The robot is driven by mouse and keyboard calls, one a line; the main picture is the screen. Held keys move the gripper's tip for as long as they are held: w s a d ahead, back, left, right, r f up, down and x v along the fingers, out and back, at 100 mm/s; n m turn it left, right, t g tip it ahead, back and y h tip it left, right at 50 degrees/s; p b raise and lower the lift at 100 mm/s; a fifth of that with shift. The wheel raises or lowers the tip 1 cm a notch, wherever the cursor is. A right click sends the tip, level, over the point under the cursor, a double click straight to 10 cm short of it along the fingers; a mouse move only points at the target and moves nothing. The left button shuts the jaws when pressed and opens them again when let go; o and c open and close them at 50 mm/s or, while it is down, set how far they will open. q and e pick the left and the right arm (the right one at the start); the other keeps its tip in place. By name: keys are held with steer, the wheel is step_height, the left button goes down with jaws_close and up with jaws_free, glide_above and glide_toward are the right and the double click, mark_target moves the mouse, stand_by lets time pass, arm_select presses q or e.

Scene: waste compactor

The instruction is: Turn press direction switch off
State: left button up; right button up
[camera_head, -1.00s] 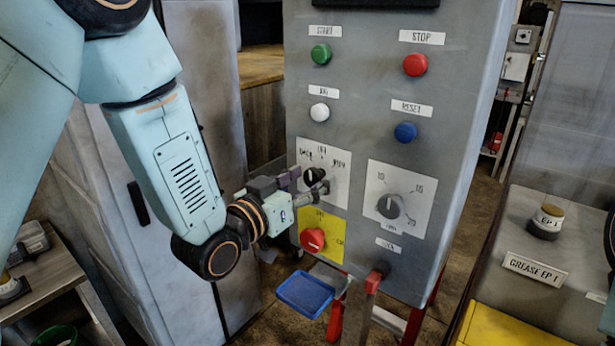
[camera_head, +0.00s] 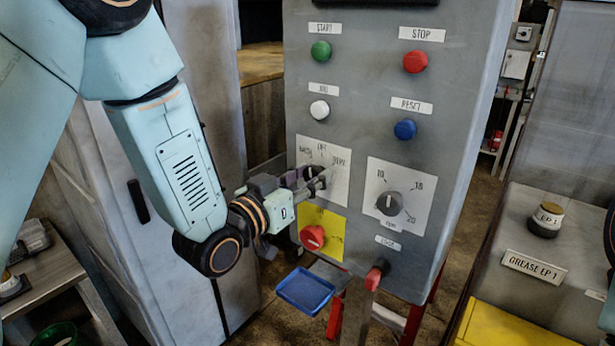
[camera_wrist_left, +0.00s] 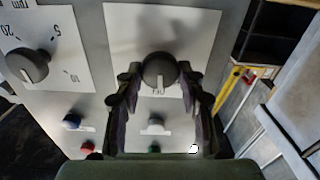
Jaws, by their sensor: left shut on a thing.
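The press direction switch is a black rotary knob (camera_head: 310,172) on a white label plate (camera_head: 338,185), left of the middle of the grey control panel. My left gripper (camera_head: 318,178) reaches it from the left and hides part of it. In the left wrist view the knob (camera_wrist_left: 159,71) sits between the two fingertips of my left gripper (camera_wrist_left: 158,80), which are shut on it. There its white pointer line faces down the picture, towards a partly hidden label mark just below the knob. My right gripper is not in view.
Green (camera_head: 320,51), red (camera_head: 415,62), white (camera_head: 319,110) and blue (camera_head: 405,129) buttons sit above. A grey rpm dial (camera_head: 389,203) is to the right. A red knob on yellow (camera_head: 312,238) is just below my gripper. A blue tray (camera_head: 305,291) hangs lower.

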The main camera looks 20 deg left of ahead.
arm_select(q)
steer(key=shift+m+b, duration=0.35)
steer(key=shift+m, duration=0.15)
steer(key=o, duration=1.1)
steer(key=shift+o, duration=0.2)
steer(key=v, duration=0.7)
steer(key=shift+s, duration=0.2)
